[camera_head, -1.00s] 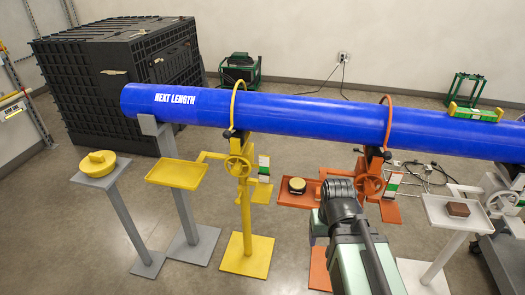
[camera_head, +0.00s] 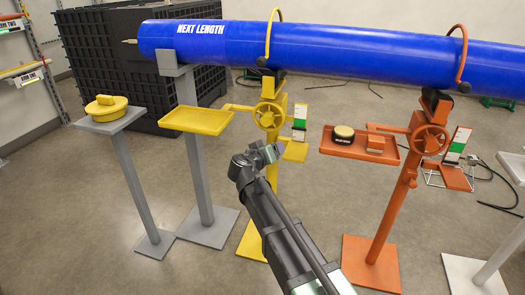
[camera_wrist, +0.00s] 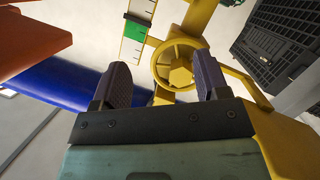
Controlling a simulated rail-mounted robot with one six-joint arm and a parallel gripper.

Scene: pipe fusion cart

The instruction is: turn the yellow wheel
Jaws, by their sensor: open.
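The yellow wheel (camera_head: 268,115) is a spoked handwheel on the yellow stand under the blue pipe. In the wrist view the yellow wheel (camera_wrist: 179,64) is ahead of my gripper, showing between the two dark fingers. My gripper (camera_wrist: 160,85) is open, with a finger on either side of the wheel in that picture; the fingers look short of it, and I see no contact. In the head view my arm reaches up from the bottom, its end in front of the yellow stand, below the wheel. The fingertips are hard to make out there.
The blue pipe (camera_head: 330,45) runs across above the stands. A yellow tray (camera_head: 197,120) is left of the wheel, and a green-and-white gauge (camera_head: 299,122) is right of it. An orange stand with a wheel (camera_head: 430,139) and tray (camera_head: 340,152) is farther right. A black crate (camera_head: 100,60) stands behind.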

